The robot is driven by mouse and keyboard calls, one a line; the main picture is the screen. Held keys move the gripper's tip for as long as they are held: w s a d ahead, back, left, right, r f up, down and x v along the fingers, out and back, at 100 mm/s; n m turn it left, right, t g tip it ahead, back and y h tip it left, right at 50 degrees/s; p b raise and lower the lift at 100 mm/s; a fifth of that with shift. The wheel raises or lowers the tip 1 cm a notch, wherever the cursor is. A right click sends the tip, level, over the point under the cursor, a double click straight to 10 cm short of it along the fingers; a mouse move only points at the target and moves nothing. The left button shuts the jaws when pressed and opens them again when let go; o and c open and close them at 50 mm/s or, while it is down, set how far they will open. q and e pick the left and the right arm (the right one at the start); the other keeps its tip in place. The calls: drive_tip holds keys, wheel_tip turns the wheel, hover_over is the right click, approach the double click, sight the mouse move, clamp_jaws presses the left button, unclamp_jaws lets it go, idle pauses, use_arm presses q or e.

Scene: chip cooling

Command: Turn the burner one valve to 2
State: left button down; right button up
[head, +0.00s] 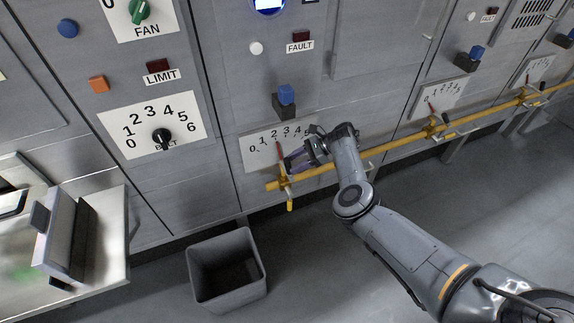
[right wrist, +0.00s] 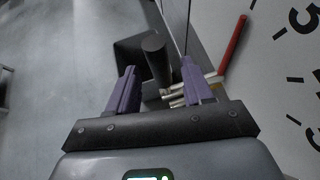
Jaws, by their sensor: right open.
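The burner one valve (head: 283,178) sits on the near left end of the yellow pipe, below a white dial (head: 256,158) numbered from 0. Its red pointer (head: 279,151) leans up toward the numeral 2, but I cannot tell whether it is exactly on the mark. The pointer also shows beside the dial in the right wrist view (right wrist: 233,45). My right gripper (head: 293,163) is at the valve, right of the pointer. In the wrist view its purple fingers (right wrist: 160,88) are apart, with a dark cylindrical bar (right wrist: 156,58) showing between them. Contact is unclear. My left gripper is out of view.
The yellow pipe (head: 393,147) runs right along the panel past more valves. A grey bin (head: 228,268) stands on the floor below. A blue switch (head: 286,95) is above the dial. A BELT knob (head: 162,138) is at left.

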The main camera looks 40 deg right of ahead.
drive_tip(key=p+v, duration=0.1)
drive_tip(key=v, duration=0.4)
drive_tip(key=shift+s+d+r, duration=0.15)
drive_tip(key=shift+d, duration=0.05)
